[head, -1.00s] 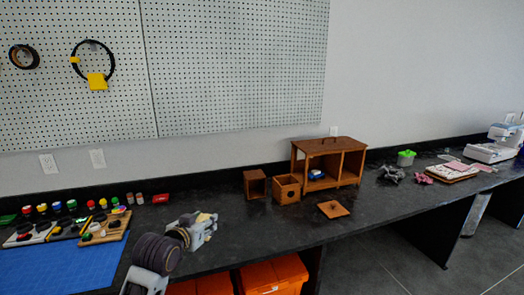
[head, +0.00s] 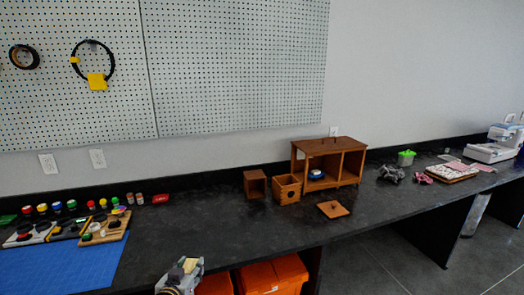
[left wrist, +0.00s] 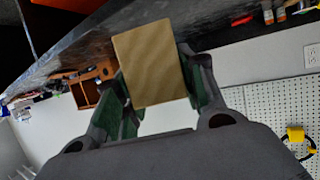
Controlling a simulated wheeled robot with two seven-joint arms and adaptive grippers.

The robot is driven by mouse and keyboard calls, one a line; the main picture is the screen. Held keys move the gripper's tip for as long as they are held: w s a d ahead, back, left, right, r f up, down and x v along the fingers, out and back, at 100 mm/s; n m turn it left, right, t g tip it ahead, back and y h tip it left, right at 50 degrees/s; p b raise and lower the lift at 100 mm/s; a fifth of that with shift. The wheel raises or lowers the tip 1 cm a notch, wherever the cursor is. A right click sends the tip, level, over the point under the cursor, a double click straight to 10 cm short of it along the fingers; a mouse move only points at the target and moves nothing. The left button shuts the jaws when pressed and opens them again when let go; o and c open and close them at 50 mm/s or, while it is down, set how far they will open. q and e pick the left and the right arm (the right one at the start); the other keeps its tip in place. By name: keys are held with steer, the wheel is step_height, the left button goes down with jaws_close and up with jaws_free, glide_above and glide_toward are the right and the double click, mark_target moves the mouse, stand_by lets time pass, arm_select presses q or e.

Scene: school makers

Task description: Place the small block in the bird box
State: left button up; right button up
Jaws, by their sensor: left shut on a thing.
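A small tan block (left wrist: 150,62) is held between the green-padded fingers of my left gripper (left wrist: 157,90), filling the middle of the left wrist view. In the head view my left gripper (head: 182,272) is at the bottom edge, partly cut off, near the counter's front edge, with the tan block (head: 189,265) at its tip. The bird box (head: 288,189) looks like the open-topped wooden box with a round hole in its front. It stands on the counter, to the right of and behind my gripper, well apart from it. My right gripper is not in view.
An open wooden box (head: 254,184) stands left of the bird box. A wooden cabinet (head: 330,142) stands behind it, and a flat wooden square with a knob (head: 332,209) lies in front. Button boards (head: 68,229) and a blue mat (head: 65,262) lie left. The middle counter is clear.

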arm_select(q)
steer(key=s+f, duration=0.6)
steer(key=f, duration=0.2)
steer(key=shift+f, duration=0.3)
steer(key=shift+d, duration=0.1)
